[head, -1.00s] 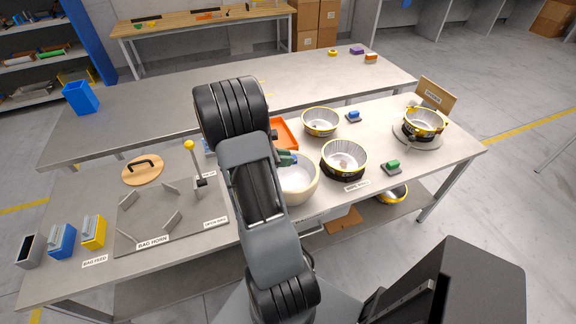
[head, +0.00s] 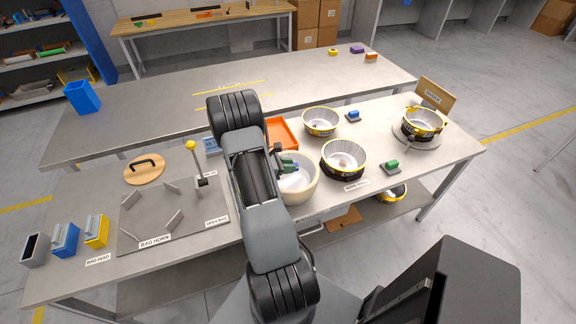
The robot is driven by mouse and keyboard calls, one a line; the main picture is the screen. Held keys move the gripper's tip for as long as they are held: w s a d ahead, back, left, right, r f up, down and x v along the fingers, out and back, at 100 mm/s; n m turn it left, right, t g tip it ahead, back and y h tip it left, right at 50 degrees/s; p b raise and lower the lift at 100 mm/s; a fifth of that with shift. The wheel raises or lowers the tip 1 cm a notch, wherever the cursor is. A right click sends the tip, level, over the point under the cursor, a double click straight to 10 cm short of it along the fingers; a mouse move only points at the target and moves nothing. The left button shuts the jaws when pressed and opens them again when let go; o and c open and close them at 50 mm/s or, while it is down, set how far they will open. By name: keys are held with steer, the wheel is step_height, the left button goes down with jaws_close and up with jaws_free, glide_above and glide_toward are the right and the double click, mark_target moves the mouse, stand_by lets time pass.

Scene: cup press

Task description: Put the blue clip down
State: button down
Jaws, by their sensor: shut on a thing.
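I cannot make out what is held. A blue clip (head: 353,115) sits on a small dark pad at the back of the bench, right of the far metal bowl. It is apart from my gripper.
A green clip (head: 391,165) sits on another pad to the right. Metal bowls with yellow-black rims (head: 321,122) (head: 344,160) stand between. An orange tray (head: 283,133) lies behind my gripper. A yellow-knobbed lever (head: 190,146) stands left.

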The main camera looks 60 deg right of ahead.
steer(key=shift+f+b, duration=0.6)
steer(key=shift+b, duration=0.05)
steer(key=c, duration=1)
jaws_free()
steer(key=shift+s+a, duration=0.1)
steer(key=shift+r+p, duration=0.3)
steer(key=shift+p, duration=0.1)
steer(key=b+v, duration=0.2)
steer(key=v, duration=0.9)
steer(key=s+a+r+m+t+y, duration=0.1)
steer(key=a+r+m+t+y, duration=0.2)
steer(key=a, duration=0.7)
steer(key=s+a+r+m+t+y, duration=0.2)
steer(key=a+r+t, duration=0.3)
steer(key=a, duration=0.5)
steer(key=s+a+r+m+t+y, duration=0.1)
steer(key=a+r+m+t+y, duration=0.3)
steer(key=a+r, duration=0.3)
steer(key=shift+s+a+r+m+t+y, duration=0.2)
steer(key=shift+a+m+y, duration=0.1)
steer(key=shift+a, duration=0.4)
steer(key=shift+s+a+r+m+t+y, duration=0.1)
steer(key=shift+a+r+m+t+y, duration=0.15)
steer(key=shift+a, duration=0.45)
steer(key=shift+f, duration=0.1)
